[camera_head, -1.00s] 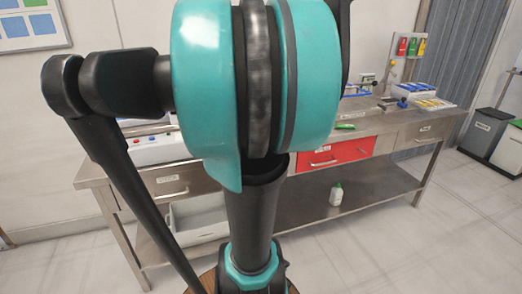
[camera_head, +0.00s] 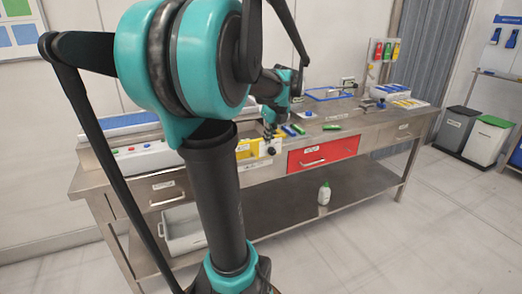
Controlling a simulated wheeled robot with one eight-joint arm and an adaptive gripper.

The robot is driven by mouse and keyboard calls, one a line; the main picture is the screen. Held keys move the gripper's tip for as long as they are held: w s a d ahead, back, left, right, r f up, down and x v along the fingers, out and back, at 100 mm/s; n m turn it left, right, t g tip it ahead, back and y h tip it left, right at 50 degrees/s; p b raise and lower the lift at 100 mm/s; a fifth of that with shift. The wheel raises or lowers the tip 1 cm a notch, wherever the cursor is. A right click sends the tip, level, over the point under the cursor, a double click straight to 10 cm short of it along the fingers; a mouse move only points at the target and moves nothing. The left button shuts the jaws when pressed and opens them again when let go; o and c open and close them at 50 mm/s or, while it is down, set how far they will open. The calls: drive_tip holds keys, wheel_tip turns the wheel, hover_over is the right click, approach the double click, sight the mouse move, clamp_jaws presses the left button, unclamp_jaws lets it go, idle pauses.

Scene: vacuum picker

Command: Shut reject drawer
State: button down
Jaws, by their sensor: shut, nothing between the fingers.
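The red drawer (camera_head: 323,152), with a pale bar handle and a small label too small to read, is in the front of the steel workbench (camera_head: 372,130), right of centre. Whether it stands slightly out or flush is hard to tell at this angle. My gripper (camera_head: 271,149) is small and dark at the end of my arm, near the bench's front edge, up and left of the red drawer. It looks shut and empty, apart from the drawer handle.
A grey drawer (camera_head: 163,188) is at the left of the bench and another (camera_head: 403,131) at the right. A white bin (camera_head: 184,230) and a white bottle (camera_head: 324,194) stand on the lower shelf. Green and blue items lie on the benchtop. The floor in front is clear.

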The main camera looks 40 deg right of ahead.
sight(265, 147)
drive_tip(key=w+d+f, duration=0.1)
drive_tip(key=f, duration=0.1)
drive_tip(key=w+d+f+m, duration=0.1)
drive_tip(key=w+f, duration=0.1)
drive_tip(key=f, duration=0.1)
drive_tip(key=w+d+f+m, duration=0.1)
drive_tip(key=w+f, duration=0.1)
drive_tip(key=f, duration=0.1)
drive_tip(key=shift+w+d, duration=0.3)
drive_tip(key=shift+w, duration=0.35)
